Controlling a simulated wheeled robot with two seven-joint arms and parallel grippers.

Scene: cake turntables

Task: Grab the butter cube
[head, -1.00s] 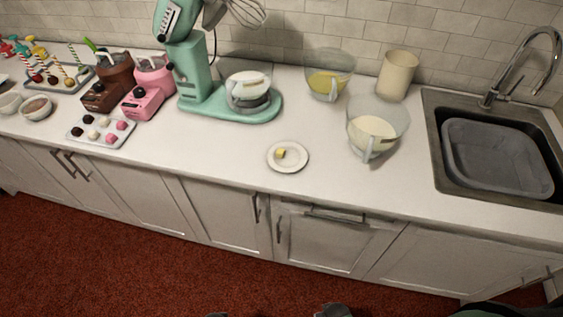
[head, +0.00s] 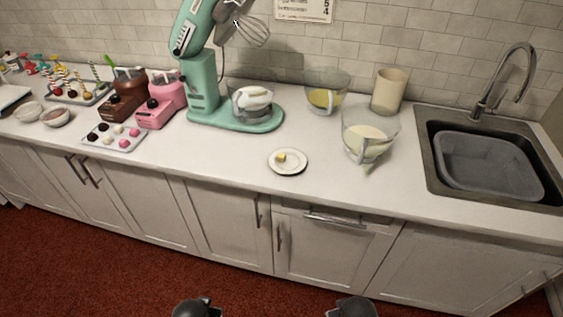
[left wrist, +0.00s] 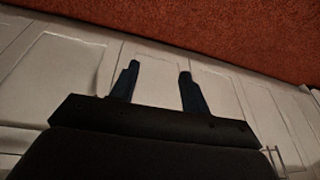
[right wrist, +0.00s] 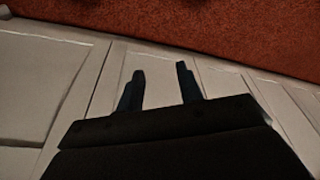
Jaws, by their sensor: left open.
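The butter cube (head: 281,157) is a small yellow block on a white round plate (head: 289,169) near the front edge of the counter, in the head view. My left gripper (left wrist: 158,80) is open and empty in the left wrist view, with cabinet doors and red floor beyond it. My right gripper (right wrist: 160,82) has its two fingers apart with nothing between them in the right wrist view. In the head view only dark parts of my arms show at the bottom edge, well short of the counter and the plate.
A teal stand mixer (head: 205,90) stands behind and left of the plate. A glass bowl of pale batter (head: 368,145) is to its right, with a yellow-filled bowl (head: 325,98) behind. A sink (head: 430,165) is at right. The counter around the plate is clear.

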